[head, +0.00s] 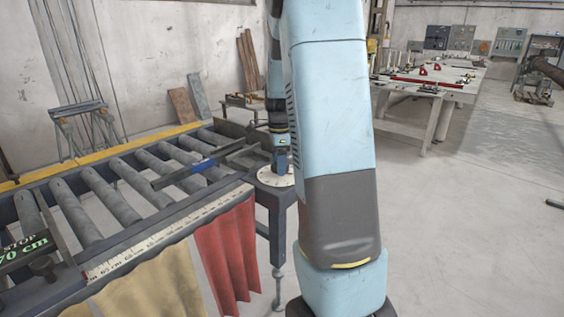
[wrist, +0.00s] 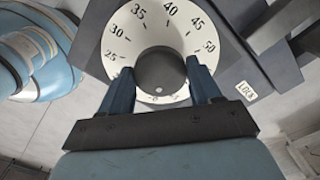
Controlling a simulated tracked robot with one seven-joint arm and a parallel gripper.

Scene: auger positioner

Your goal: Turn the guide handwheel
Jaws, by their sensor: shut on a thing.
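The knob is hidden there behind my gripper.
The roller table (head: 140,238) with a ruler edge lies to the left. Red cloth (head: 228,250) hangs below the table. Open floor lies to the right.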

